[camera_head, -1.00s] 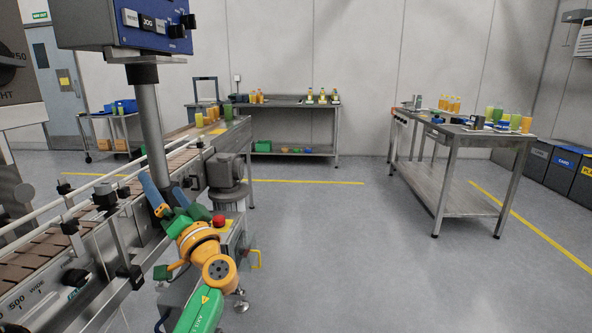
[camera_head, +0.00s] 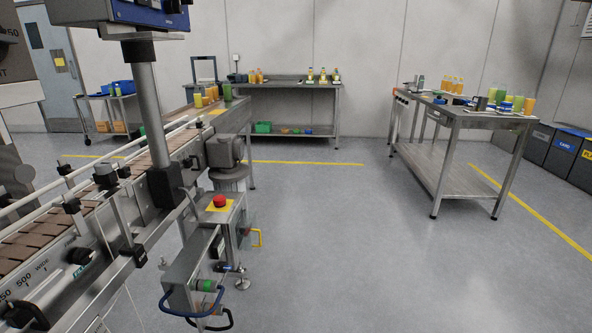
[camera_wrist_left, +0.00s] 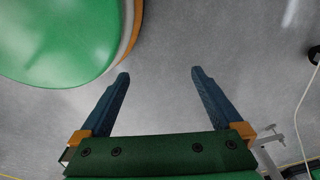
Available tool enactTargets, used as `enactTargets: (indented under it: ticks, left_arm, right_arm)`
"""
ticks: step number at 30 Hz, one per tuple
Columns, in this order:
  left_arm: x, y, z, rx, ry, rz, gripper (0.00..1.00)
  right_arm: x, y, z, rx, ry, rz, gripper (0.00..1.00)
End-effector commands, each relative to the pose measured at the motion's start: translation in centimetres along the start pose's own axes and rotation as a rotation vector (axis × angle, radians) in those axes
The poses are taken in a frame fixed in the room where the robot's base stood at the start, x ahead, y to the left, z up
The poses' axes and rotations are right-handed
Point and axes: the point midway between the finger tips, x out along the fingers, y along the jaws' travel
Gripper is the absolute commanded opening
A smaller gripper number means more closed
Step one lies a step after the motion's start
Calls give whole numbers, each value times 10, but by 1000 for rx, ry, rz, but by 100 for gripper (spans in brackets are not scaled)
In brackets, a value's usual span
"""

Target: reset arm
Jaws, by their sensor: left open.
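My left gripper (camera_wrist_left: 160,85) shows in the left wrist view with its two blue fingers spread wide apart. Nothing is between the fingers; grey floor lies behind them. A rounded green and orange part of my own arm fills the upper left of that view. Neither of my arms shows in the head view. My right gripper is in neither view.
A conveyor (camera_head: 110,208) runs along the left, with a control box on a post (camera_head: 150,110). A red stop button (camera_head: 219,201) sits on its side. Tables with bottles stand at the back (camera_head: 290,84) and right (camera_head: 465,118). The middle floor (camera_head: 330,240) is clear.

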Motion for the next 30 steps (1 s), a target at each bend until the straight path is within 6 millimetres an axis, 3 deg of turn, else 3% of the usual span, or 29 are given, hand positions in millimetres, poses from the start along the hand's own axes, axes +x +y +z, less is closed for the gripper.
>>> enactTargets:
  ticks: [1,3,6,12,15,18,30]
  left_arm:
    - [-2,8,29,-30,-36,21,100]
    - [-6,19,65,-79,-79,46,100]
    - [-66,14,50,-78,-68,45,100]
    - [-143,8,37,-77,-68,44,100]
    - [-169,6,33,-77,-68,44,100]
    - [-178,5,31,-77,-68,44,100]
    - [-177,5,31,-77,-68,44,100]
  right_arm:
    - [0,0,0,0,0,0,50]
    - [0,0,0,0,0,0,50]
    - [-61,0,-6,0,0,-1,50]
    - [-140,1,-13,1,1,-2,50]
    - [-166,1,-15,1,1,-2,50]
    - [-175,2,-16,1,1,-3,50]
    - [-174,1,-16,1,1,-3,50]
